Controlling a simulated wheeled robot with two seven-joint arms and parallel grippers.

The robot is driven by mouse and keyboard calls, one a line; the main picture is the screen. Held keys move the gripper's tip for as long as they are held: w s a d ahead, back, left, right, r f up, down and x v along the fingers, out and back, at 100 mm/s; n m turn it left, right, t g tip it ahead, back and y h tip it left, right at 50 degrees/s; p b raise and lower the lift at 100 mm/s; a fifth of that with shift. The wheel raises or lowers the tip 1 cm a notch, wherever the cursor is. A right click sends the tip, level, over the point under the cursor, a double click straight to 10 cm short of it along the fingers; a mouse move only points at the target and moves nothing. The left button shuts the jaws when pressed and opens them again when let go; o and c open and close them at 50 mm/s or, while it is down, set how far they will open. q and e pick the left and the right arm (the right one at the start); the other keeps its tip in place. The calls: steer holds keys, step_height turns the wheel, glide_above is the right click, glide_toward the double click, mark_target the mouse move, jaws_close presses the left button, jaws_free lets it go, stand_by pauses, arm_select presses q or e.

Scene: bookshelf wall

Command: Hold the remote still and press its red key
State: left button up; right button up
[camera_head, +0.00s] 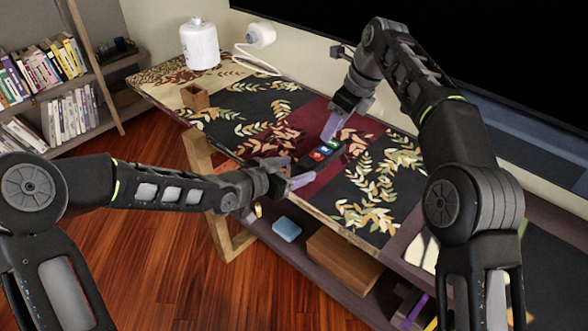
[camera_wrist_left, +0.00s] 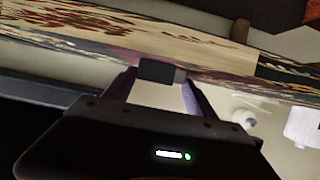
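The dark remote (camera_head: 311,165) with red, blue and green keys is at the front edge of the patterned table. My left gripper (camera_head: 296,172) is at its near end. In the left wrist view the purple fingers (camera_wrist_left: 160,92) stand on both sides of the remote's dark grey end (camera_wrist_left: 158,72) and appear to touch it. The red key (camera_head: 317,156) faces up and is uncovered. My right gripper (camera_head: 329,132) points down above the remote's far end. Its purple fingers look together, with nothing seen between them. Whether the tip touches the remote is unclear.
The table (camera_head: 262,103) also bears a small wooden box (camera_head: 195,97) and a white canister (camera_head: 199,46), both clear of my grippers. A dark screen (camera_head: 480,35) stands behind. A lower shelf holds a blue block (camera_head: 286,229) and a wooden box (camera_head: 343,260).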

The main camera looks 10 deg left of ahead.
arm_select(q)
steer(key=c, duration=1.1)
stand_by(0.3)
arm_select(e)
steer(key=shift+c, duration=0.6)
jaws_close()
stand_by(0.9)
